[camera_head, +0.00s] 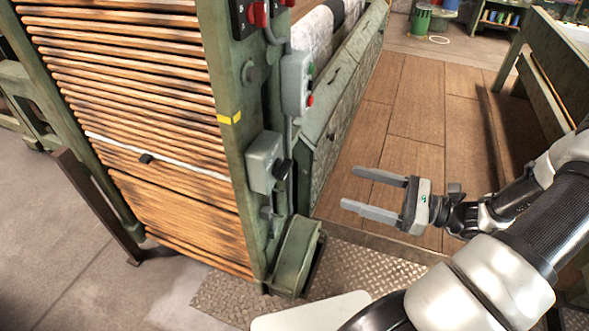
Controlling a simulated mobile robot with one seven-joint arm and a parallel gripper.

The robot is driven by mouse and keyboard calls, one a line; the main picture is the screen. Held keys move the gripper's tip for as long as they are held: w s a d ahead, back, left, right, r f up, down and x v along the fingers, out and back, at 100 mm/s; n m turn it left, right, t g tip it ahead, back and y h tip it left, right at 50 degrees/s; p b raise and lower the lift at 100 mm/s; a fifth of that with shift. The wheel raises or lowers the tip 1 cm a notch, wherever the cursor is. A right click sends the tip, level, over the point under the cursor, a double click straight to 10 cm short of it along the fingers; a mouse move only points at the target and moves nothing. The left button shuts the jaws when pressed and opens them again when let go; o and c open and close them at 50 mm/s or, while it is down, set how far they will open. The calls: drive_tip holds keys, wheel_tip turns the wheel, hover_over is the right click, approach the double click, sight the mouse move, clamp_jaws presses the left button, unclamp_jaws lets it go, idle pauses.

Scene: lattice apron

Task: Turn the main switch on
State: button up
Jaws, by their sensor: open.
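A grey switch box (264,160) is fixed to the green machine post, with a black handle or knob (283,172) on its right side. It looks like the main switch; any on/off marking is too small to read. My gripper (348,189) is open and empty. Its two grey fingers point left toward the post. It appears to the right of the black knob with a clear gap, touching nothing.
Red switches (261,14) show at the top. A green step-like part (297,257) juts out low. Wooden floor (415,115) lies open behind my gripper.

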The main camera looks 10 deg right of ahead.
sight(289, 169)
drive_tip(key=b+x, duration=0.2)
drive_tip(key=x, duration=1.4)
drive_tip(key=shift+a+b, duration=0.25)
drive_tip(key=shift+b, duration=0.15)
drive_tip(key=c, duration=1)
drive_tip(key=shift+c, duration=0.2)
